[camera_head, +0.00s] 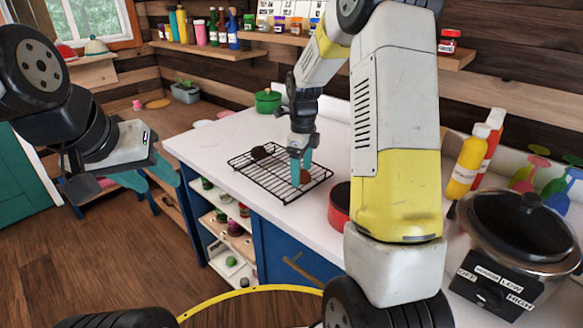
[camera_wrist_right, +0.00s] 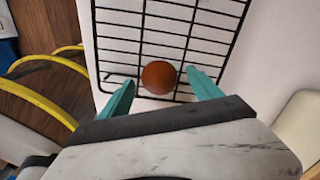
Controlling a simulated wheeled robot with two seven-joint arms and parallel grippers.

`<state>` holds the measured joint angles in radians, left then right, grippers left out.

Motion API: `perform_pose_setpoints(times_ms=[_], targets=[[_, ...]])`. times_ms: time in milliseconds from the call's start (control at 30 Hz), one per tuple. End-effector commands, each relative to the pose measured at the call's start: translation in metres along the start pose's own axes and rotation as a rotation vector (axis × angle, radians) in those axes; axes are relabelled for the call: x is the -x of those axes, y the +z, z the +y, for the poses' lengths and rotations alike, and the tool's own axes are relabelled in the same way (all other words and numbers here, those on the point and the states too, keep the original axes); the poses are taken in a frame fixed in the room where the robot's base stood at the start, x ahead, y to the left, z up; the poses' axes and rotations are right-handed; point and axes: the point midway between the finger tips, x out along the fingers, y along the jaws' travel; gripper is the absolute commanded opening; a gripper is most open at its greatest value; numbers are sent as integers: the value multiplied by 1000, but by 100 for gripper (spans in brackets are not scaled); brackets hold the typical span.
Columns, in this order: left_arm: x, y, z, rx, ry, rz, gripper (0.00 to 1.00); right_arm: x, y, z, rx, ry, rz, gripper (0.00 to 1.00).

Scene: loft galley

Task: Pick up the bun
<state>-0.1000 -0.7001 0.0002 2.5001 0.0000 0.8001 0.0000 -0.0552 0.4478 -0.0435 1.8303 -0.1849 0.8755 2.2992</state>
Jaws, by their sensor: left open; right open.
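The bun is a round, reddish-brown thing (camera_head: 305,177) on the black wire rack (camera_head: 258,182), near its right end. It also shows in the right wrist view (camera_wrist_right: 158,77), over the bars near the rack's edge. My right gripper (camera_head: 301,170) is above that end of the rack, pointing down, and partly covers the bun. In the right wrist view its teal fingers (camera_wrist_right: 161,88) are apart, with the bun between and slightly beyond the tips. Whether they touch it I cannot tell. My left gripper (camera_head: 163,186) is open and empty over the floor, left of the counter.
A red pan-like container (camera_head: 339,204) stands right of the rack. A green pot (camera_head: 268,101) stands behind. A slow cooker (camera_head: 515,240) and bottles (camera_head: 466,160) are at the right. The counter's left part (camera_head: 215,145) is clear.

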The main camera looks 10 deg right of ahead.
Motion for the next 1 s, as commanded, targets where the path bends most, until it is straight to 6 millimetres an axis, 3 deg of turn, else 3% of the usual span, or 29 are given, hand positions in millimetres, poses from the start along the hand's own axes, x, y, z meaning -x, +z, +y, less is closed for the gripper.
perform_pose_setpoints(times_ms=[300, 600, 633, 1000], targets=[[0, 0, 0, 0, 0, 0, 44, -5, 0, 0, 1, 0, -1, 72], [0, 0, 0, 0, 0, 0, 44, -5, 0, 0, 1, 0, -1, 13], [0, 0, 0, 0, 0, 0, 44, -5, 0, 0, 1, 0, -1, 10], [0, 0, 0, 0, 0, 0, 44, 1, 0, 0, 1, -2, -2, 9]])
